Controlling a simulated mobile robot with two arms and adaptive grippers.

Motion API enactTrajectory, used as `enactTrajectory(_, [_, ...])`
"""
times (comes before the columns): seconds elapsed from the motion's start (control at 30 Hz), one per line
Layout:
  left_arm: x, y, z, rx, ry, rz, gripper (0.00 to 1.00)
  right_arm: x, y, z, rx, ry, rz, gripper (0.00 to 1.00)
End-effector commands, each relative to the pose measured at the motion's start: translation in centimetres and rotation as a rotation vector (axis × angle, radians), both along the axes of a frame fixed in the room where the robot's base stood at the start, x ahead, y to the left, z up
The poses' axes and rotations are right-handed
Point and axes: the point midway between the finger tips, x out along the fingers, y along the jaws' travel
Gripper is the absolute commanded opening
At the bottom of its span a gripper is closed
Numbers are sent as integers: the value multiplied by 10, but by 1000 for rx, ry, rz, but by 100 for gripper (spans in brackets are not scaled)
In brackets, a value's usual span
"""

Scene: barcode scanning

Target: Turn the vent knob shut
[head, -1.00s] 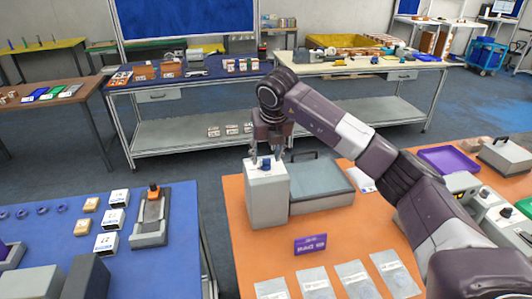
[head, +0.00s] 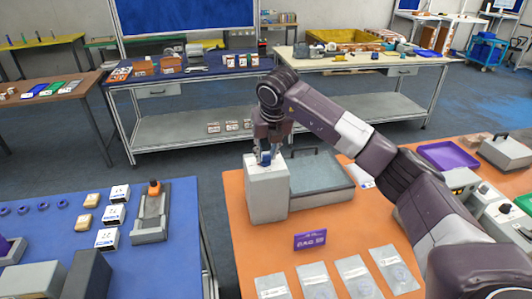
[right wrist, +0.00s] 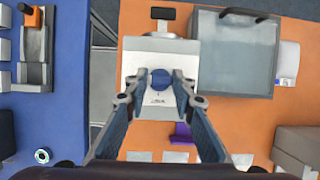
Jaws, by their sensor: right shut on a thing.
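The vent knob is a small blue knob (right wrist: 161,80) on the top of a white box (head: 266,192). In the right wrist view the box's pale top (right wrist: 133,63) shows, with a small dark marking just below the knob. My right gripper (right wrist: 161,82) points straight down, its two fingers shut on the knob, one on each side. In the head view my right gripper (head: 265,158) stands over the box top, and the fingers partly hide the knob. My left gripper is in neither view.
A grey case (head: 318,182) with a dark handle stands right beside the box on the orange table (head: 270,245). A purple sign (head: 310,240) and several clear packets lie in front. A blue table (head: 165,270) stands to the left across a gap.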

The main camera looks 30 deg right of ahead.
Motion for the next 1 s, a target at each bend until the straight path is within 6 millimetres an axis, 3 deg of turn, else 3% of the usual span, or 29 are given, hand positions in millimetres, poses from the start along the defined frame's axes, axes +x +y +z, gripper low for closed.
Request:
enactTrajectory(0.27, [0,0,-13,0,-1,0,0,1,-2,-1,0,-3,126,0])
enactTrajectory(0.53, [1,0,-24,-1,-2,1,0,1,-4,0,1,-4,362,0])
enactTrajectory(1.0, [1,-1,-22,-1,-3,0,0,2,-6,3,2,-3,807,0])
